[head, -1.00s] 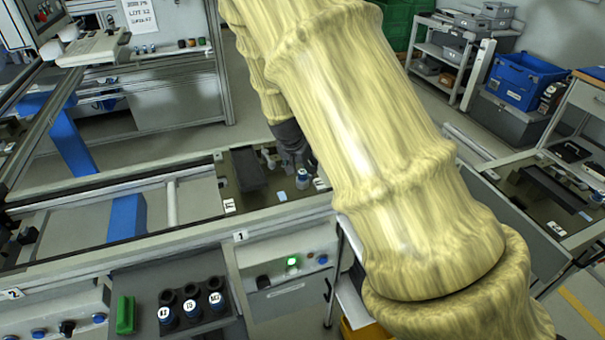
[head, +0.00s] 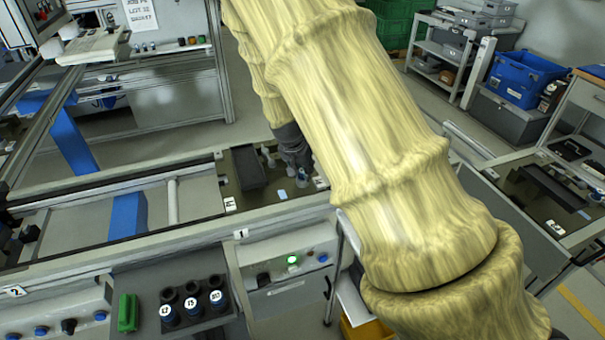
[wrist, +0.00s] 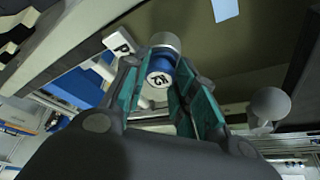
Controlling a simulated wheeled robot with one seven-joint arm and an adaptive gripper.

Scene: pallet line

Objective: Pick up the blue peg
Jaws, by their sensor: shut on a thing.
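The blue peg (wrist: 161,66) shows in the wrist view between my gripper's teal-lined fingers (wrist: 163,88). It has a grey end and a white label that seems to read K2. My gripper is shut on it. In the head view my gripper (head: 296,160) is over the pallet area at the line's right part, partly behind my arm. There the peg is mostly hidden, and I cannot tell whether it is clear of the surface below.
A dark block (head: 247,167) and a pale blue card (head: 282,195) lie near my gripper. A grey round-topped piece (wrist: 270,103) stands right of the fingers in the wrist view.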

